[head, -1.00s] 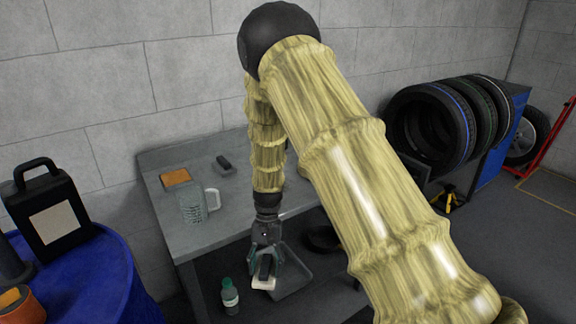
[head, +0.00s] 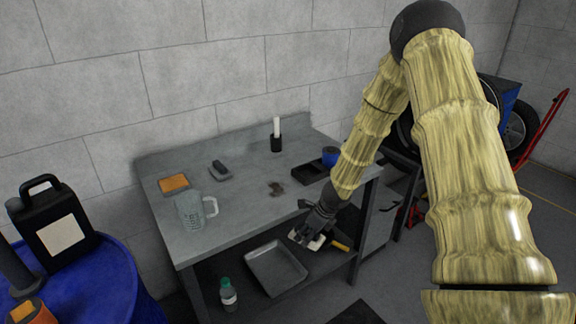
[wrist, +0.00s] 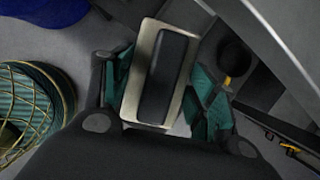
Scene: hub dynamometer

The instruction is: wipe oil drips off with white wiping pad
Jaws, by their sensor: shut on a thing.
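The white wiping pad (wrist: 143,83) has a black handle block on its back. My gripper (wrist: 163,88) is shut on it, with a teal finger on each side of the block. In the head view my gripper (head: 315,234) holds the pad (head: 304,240) low in front of the workbench's right part, below the top's front edge. A dark brown oil patch (head: 275,188) lies on the grey bench top (head: 240,207), left of the black tray. The pad is apart from it. The pad's underside is hidden.
On the bench are a glass mug (head: 190,211), an orange sponge-like block (head: 173,183), a dark block (head: 220,169), a white stick in a black holder (head: 276,138), a black tray (head: 309,174) and a blue roll (head: 330,156). A grey tray (head: 275,268) and bottle (head: 228,294) are below.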

